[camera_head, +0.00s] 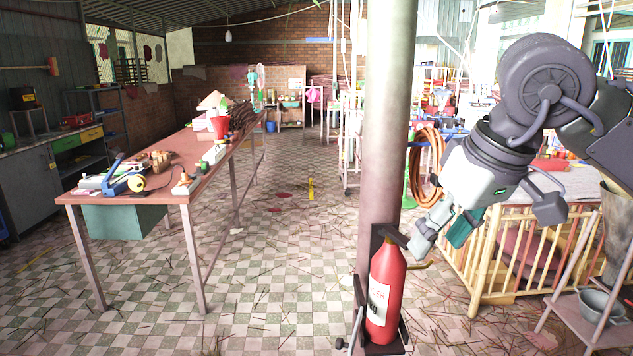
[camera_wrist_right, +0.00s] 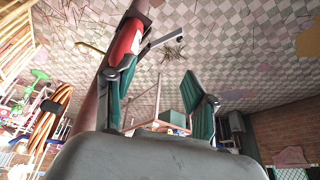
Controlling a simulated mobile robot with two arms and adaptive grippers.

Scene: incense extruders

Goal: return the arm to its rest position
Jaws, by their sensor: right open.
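My right gripper (camera_head: 440,240) hangs at the right of the head view, pointing down and to the left. Its fingers are apart, and it shows near the top of the red fire extinguisher (camera_head: 386,290); I cannot tell whether they touch. In the right wrist view my right gripper (camera_wrist_right: 158,72) has its green-padded fingers spread with nothing held between them. The extinguisher also shows there (camera_wrist_right: 126,40), partly behind the left finger. My left arm and gripper are not in view.
A thick column (camera_head: 388,120) stands just left of my right arm, with the extinguisher at its base. A wooden-railed crib (camera_head: 500,255) is below and right of the arm. A long work table (camera_head: 180,165) stands at left. The tiled floor between is mostly open, with scattered sticks.

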